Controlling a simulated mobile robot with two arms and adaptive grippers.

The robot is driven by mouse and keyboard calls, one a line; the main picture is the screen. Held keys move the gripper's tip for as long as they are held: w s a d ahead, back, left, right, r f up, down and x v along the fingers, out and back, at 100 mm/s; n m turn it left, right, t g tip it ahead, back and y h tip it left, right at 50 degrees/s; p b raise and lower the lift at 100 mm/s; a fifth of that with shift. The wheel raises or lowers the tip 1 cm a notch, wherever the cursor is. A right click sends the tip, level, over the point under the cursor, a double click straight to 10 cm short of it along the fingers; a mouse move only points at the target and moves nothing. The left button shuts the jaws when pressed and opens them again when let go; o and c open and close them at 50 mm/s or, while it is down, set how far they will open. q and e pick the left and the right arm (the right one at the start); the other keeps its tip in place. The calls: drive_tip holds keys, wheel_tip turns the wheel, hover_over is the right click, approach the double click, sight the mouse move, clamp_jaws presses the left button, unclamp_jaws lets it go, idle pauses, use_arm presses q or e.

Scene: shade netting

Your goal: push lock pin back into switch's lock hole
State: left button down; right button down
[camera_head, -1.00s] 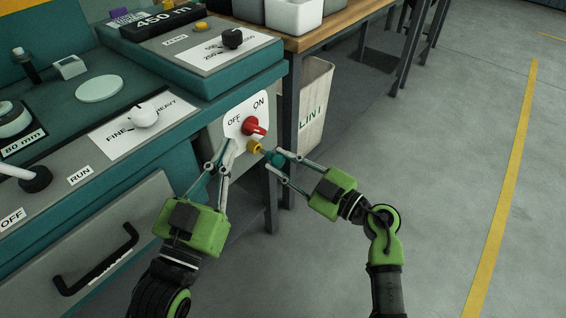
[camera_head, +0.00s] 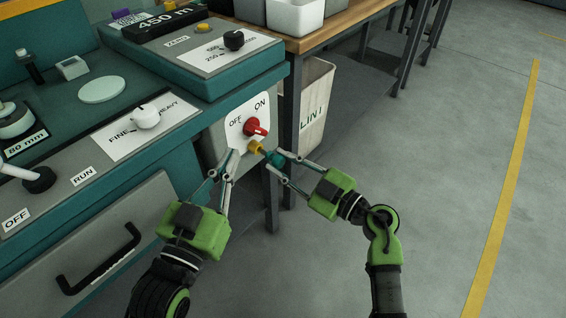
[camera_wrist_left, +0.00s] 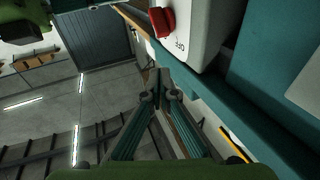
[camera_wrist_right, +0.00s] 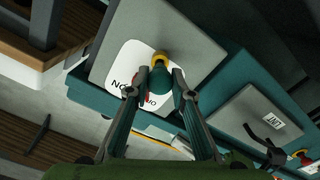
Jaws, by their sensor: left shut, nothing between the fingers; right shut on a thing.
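The lock pin has a teal knob (camera_head: 276,159), held between the fingertips of my right gripper (camera_head: 281,166). Its inner end points at the yellow collar (camera_head: 255,147) below the red switch handle (camera_head: 257,126) on the white ON/OFF plate (camera_head: 236,127). In the right wrist view the teal knob (camera_wrist_right: 160,79) sits between the two fingers, close in front of the yellow ring (camera_wrist_right: 160,57). How deep the pin sits in the hole is hidden. My left gripper (camera_head: 238,151) is shut and empty beside the plate's lower left edge. Its closed fingers also show in the left wrist view (camera_wrist_left: 160,92).
The teal machine's panel with a FINE/HEAVY dial (camera_head: 146,116) and a drawer with a black handle (camera_head: 100,262) lies left. A table leg (camera_head: 291,130) and a LINT bin (camera_head: 316,108) stand just behind the pin. The floor at right is free.

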use_arm(q)
drive_tip(key=shift+s+a+f+g+y+p, duration=0.15)
drive_tip(key=shift+f+g, duration=0.35)
drive_tip(key=shift+f, duration=0.55)
drive_tip(key=shift+w+a+f+g+y+p, duration=0.2)
drive_tip(key=shift+f+g, duration=0.3)
drive_tip(key=shift+f, duration=0.55)
use_arm(e)
drive_tip(key=shift+w+a, duration=0.1)
drive_tip(key=shift+a, duration=0.1)
drive_tip(key=shift+w+a+p, duration=0.15)
drive_tip(key=shift+p, duration=0.45)
use_arm(q)
wheel_tip(320, 180, down, 6)
drive_tip(key=s+a+g+y, duration=0.1)
drive_tip(key=s+g, duration=0.1)
drive_tip(key=g, duration=0.1)
idle(0.4)
drive_tip(key=shift+a+f, duration=0.1)
idle(0.4)
